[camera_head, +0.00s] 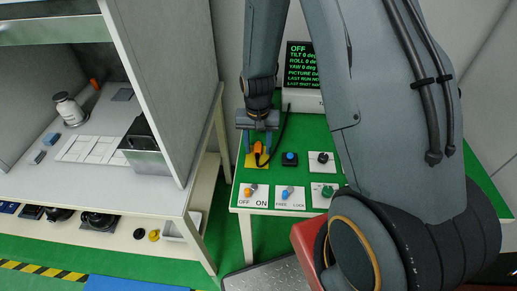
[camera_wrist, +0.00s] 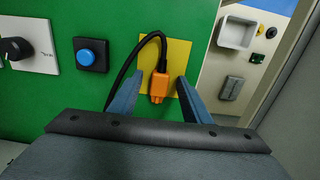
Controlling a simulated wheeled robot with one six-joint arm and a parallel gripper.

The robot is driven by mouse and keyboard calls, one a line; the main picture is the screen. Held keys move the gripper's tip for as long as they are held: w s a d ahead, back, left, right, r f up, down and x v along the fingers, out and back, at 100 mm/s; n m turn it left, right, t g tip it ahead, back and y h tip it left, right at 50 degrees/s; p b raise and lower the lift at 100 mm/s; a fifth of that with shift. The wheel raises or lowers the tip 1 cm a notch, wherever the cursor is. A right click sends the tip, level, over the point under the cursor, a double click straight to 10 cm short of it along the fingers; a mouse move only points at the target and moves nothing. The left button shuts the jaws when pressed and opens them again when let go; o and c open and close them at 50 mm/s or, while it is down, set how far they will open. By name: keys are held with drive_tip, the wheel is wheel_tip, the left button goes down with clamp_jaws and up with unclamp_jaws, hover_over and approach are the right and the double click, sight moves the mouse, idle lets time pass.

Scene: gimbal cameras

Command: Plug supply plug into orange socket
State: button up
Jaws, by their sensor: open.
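The supply plug (camera_head: 258,151) is orange with a black cable and lies on a yellow pad (camera_head: 248,160) on the green table. In the wrist view the plug (camera_wrist: 159,84) lies on the yellow pad (camera_wrist: 177,48), with its cable looping up and left. My gripper (camera_head: 258,143) is open above the pad. In the wrist view its two blue-grey fingers (camera_wrist: 160,79) stand on either side of the plug, with gaps to it. I cannot clearly make out an orange socket in either view.
The green table (camera_head: 295,133) carries a blue button (camera_head: 290,158), switch plates (camera_head: 257,196) and a black display (camera_head: 300,62).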

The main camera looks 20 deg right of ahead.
sight(258, 149)
clamp_jaws()
drive_tip(key=shift+r, duration=0.1)
wheel_tip(258, 149, up, 10)
drive_tip(key=b, duration=0.2)
idle(0.7)
drive_tip(key=c, duration=0.7)
unclamp_jaws()
clamp_jaws()
drive_tip(key=shift+d, duration=0.1)
